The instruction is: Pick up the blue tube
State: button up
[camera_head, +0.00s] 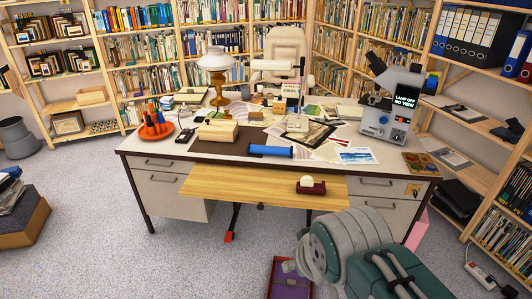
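The blue tube (271,151) lies on its side on the brown desk mat (228,146), near the front edge of the desk (150,147). It lies roughly left to right, with papers behind it and to its right. Nothing holds it. A rounded grey and green form fills the lower right foreground, well in front of the desk. I cannot make out my gripper or its fingertips in this view.
A wooden board (240,187) juts out below the desk's front edge and bears a dark red tape dispenser (311,187). A microscope-like device (387,118) stands at right, an oil lamp (216,75) behind. Shelves line the walls; floor at left (95,220) is clear.

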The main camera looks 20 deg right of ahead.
aim_at(273, 151)
jog(key=i+j+z, duration=0.25)
jog(key=j, duration=0.4)
jog(key=i+j+z, duration=0.3)
jog(key=j, duration=0.4)
jog(key=i+j+z, duration=0.15)
jog(key=j, duration=0.25)
jog(key=i+j+z, duration=0.1)
jog(key=j, duration=0.25)
jog(key=i+j+z, duration=0.4)
jog(key=i+j, duration=0.8)
jog(key=i, duration=0.15)
